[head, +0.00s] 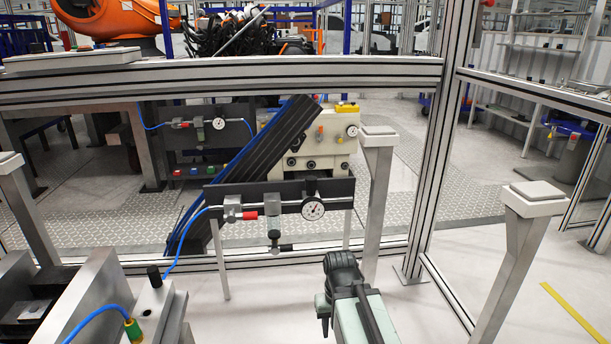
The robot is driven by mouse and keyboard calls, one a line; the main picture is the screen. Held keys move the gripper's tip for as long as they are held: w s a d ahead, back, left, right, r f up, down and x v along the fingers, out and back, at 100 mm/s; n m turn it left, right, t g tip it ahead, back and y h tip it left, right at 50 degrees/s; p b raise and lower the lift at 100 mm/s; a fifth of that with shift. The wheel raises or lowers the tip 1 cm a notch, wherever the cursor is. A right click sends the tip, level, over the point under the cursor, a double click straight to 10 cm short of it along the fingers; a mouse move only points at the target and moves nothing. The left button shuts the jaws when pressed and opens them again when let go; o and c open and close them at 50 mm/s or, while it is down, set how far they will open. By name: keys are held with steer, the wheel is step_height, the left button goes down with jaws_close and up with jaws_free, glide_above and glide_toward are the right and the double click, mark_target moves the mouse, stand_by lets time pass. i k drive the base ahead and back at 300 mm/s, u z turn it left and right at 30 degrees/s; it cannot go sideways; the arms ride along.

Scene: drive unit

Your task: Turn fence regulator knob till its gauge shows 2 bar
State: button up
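The near fence regulator sits on a dark plate (270,198) in the middle of the view, at the fence. A dark knob-like part (311,185) stands just above the gauge. Another small dark fitting (274,236) hangs below the plate. My gripper (341,268) is below and right of the gauge in the picture, apart from the regulator. It is dark and seen from behind; its fingertips are not clear, and I see nothing held.
A second gauge (219,123) is farther back, behind the fence. Aluminium fence posts (437,150) and a rail (250,78) frame the regulator. A grey pedestal (536,195) stands at right. A metal machine (75,295) with a blue hose is at lower left. Floor at lower right is open.

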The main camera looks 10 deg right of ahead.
mark_target(311, 181)
steer(key=i, duration=0.9)
